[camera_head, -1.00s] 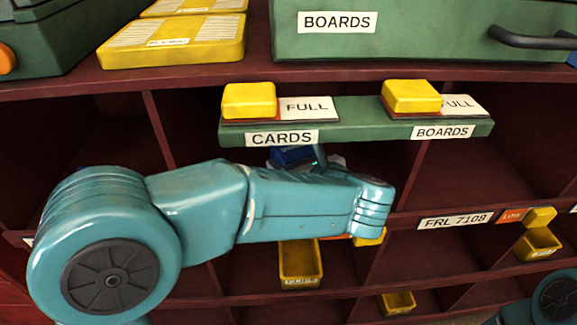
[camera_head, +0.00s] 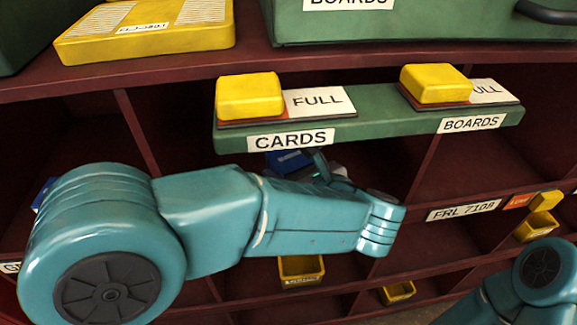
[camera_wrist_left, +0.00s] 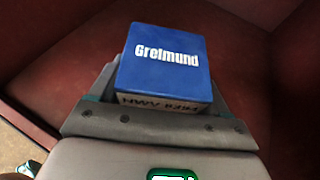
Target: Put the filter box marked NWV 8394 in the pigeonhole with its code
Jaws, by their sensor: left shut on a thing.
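A blue filter box (camera_wrist_left: 162,60) with "Grelmund" in white on its top is in the left wrist view. A pale label on its near side shows upside down and only in part, so I cannot read its code surely. My left gripper (camera_wrist_left: 163,95) is shut on this box, a grey finger at each side. In the head view the blue box (camera_head: 288,161) shows in part behind my left arm, below the CARDS sign, in front of the dark red pigeonholes. Most of the gripper is hidden there. My right gripper is out of view.
A green bar (camera_head: 375,118) with two yellow blocks and FULL signs juts out above my left arm. The shelf label FRL 7108 (camera_head: 463,210) is at right. Yellow bins (camera_head: 300,270) stand below. A yellow box (camera_head: 146,30) and green case (camera_head: 420,25) are on top.

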